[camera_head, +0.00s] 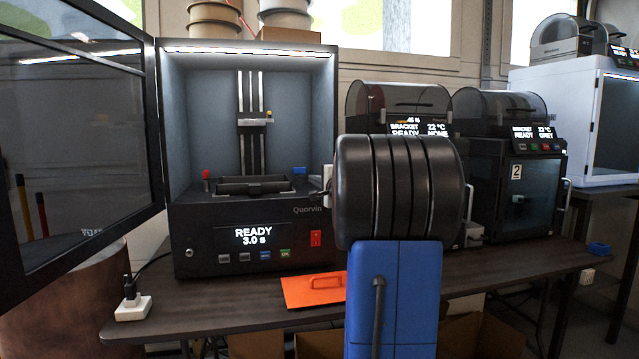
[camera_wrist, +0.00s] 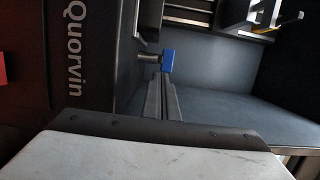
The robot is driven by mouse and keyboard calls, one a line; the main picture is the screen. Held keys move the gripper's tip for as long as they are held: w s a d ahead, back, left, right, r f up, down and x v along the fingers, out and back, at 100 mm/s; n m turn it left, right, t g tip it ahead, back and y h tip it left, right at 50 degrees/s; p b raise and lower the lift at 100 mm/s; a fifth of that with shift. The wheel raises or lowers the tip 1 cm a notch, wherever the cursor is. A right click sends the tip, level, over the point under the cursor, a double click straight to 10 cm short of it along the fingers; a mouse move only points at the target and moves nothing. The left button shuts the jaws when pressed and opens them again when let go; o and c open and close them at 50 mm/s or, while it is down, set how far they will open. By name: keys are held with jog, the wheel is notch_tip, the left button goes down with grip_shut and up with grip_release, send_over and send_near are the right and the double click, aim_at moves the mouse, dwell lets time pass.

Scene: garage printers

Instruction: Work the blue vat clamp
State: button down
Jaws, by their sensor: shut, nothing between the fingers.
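The blue vat clamp (camera_head: 299,171) is a small blue knob at the right of the dark vat (camera_head: 253,186) inside the open Quorvin printer (camera_head: 250,215). In the wrist view the blue knob (camera_wrist: 168,62) sits on a short metal stem. My gripper (camera_wrist: 160,78) is shut and empty, its fingertips close to the knob; I cannot tell whether they touch it. In the head view the gripper is mostly hidden by my arm. A red clamp (camera_head: 205,175) stands at the vat's left. The screen reads READY, 3.0 s.
The printer's dark glass door (camera_head: 75,140) stands open at the left. The build platform (camera_head: 254,122) hangs above the vat. An orange plate with a handle (camera_head: 314,289) lies on the table (camera_head: 210,312) in front. Other printers (camera_head: 515,185) stand at the right.

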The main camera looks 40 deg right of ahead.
aim_at(300, 177)
jog(key=shift+x, duration=1.8)
jog(key=shift+a, duration=0.2)
jog(key=shift+w+a, duration=0.2)
jog(key=shift+a, duration=0.3)
jog(key=shift+w+a, duration=0.25)
jog(key=shift+a, duration=0.25)
jog(key=shift+w+a, duration=0.55)
jog(key=shift+a, duration=0.15)
